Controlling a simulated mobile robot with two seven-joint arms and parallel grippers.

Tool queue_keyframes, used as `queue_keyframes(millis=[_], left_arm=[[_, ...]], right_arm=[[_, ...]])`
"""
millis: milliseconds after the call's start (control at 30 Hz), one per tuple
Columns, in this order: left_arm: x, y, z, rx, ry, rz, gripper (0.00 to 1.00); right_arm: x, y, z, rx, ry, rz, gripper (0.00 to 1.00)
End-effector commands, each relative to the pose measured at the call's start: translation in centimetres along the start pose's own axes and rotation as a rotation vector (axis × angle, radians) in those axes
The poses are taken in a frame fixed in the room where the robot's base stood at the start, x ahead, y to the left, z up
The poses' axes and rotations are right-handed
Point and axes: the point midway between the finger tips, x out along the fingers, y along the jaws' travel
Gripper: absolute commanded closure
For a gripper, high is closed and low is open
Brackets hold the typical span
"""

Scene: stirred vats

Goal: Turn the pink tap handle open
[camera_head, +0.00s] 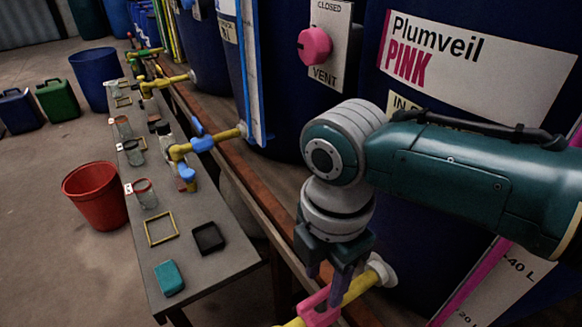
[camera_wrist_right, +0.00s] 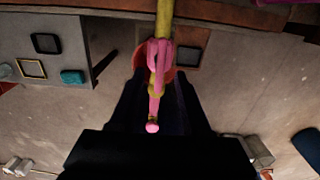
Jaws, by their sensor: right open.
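The pink tap handle (camera_head: 318,305) is at the bottom of the head view, on a yellow pipe (camera_head: 360,286) coming from the Plumveil PINK vat (camera_head: 455,70). In the right wrist view the pink handle (camera_wrist_right: 157,70) lies roughly in line with the yellow pipe (camera_wrist_right: 164,22). My right gripper (camera_head: 340,270) points down just above the tap. In the wrist view its two dark fingers (camera_wrist_right: 160,105) stand apart on either side of the handle's lower end. The gripper is open; I cannot tell whether a finger touches the handle. My left gripper is not in view.
A pink vent knob (camera_head: 314,46) sits on the vat behind. A blue-handled tap (camera_head: 210,138) is further left. The low grey bench (camera_head: 205,270) holds jars, frames and a teal block (camera_head: 169,278). A red bucket (camera_head: 97,195) stands on the floor. A reddish round thing (camera_wrist_right: 138,58) lies behind the tap.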

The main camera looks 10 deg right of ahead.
Motion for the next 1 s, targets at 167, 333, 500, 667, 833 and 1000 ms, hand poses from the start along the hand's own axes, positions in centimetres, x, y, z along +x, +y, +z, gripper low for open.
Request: queue_keyframes(millis=[167,333,500,667,833,1000], left_arm=[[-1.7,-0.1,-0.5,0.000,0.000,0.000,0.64],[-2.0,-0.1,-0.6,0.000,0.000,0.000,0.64],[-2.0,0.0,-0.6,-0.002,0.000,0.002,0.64],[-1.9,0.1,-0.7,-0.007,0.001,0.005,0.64],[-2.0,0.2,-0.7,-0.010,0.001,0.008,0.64],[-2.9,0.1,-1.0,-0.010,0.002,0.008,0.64]], right_arm=[[-3.9,0.0,0.1,-0.001,-0.001,0.002,0.52],[-5.5,0.0,0.0,-0.001,-0.001,0.000,0.52],[-5.8,-0.1,0.0,0.000,-0.001,-0.001,0.52],[-5.8,0.0,0.0,0.000,-0.001,-0.001,0.52],[-5.8,-0.1,0.0,0.002,0.000,-0.001,0.52],[-6.2,-1.3,-2.2,0.093,0.052,0.023,0.52]])
